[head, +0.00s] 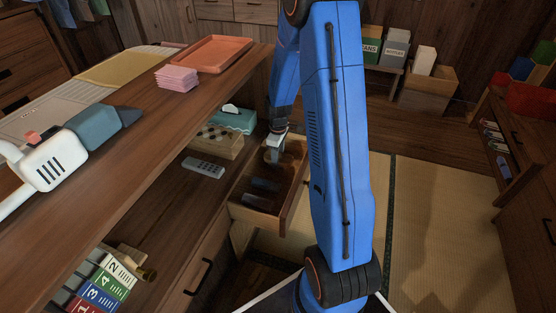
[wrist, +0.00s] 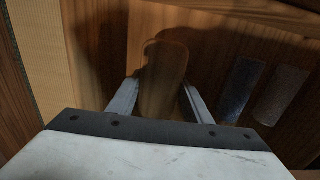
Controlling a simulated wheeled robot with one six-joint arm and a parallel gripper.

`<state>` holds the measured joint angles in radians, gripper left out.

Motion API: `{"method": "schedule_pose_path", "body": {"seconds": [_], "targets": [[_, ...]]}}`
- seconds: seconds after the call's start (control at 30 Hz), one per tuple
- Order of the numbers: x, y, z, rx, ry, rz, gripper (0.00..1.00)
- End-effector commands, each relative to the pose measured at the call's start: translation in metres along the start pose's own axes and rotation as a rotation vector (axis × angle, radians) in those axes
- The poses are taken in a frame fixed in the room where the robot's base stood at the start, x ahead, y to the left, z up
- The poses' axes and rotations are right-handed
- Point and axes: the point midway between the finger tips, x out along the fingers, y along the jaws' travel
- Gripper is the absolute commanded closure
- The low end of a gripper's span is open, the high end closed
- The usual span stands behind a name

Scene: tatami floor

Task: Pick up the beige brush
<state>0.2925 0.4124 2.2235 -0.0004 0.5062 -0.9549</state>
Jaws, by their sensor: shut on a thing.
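The beige brush (wrist: 163,80) shows in the wrist view as a rounded, wood-toned shape between my two fingers. My gripper (wrist: 163,98) is shut on it, with one finger at each side. In the head view my gripper (head: 276,148) reaches down into the open drawer (head: 290,200), near its far end. The brush is small and mostly hidden there. I cannot tell whether it touches the drawer floor.
Two dark flat items, one (wrist: 242,88) bluish and one (wrist: 280,95) greyish, lie beside the brush in the drawer. A grey remote (head: 203,167), a teal tissue box (head: 233,118) and a wooden box (head: 216,141) stand left of the drawer. Tatami is clear at right.

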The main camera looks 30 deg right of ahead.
Motion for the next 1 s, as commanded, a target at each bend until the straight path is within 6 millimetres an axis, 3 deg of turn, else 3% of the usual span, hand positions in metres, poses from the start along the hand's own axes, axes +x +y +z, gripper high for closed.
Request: {"method": "schedule_pose_path", "body": {"seconds": [0.13, 0.37, 0.8, 1.0], "targets": [[-0.013, 0.001, -0.001, 0.0, 0.002, 0.003, 0.83], [-0.011, 0.001, 0.044, 0.005, 0.0, 0.0, 0.83], [-0.108, 0.001, 0.04, 0.0, 0.003, 0.004, 0.83], [-0.136, 0.001, 0.04, 0.0, 0.001, 0.002, 0.83]]}}
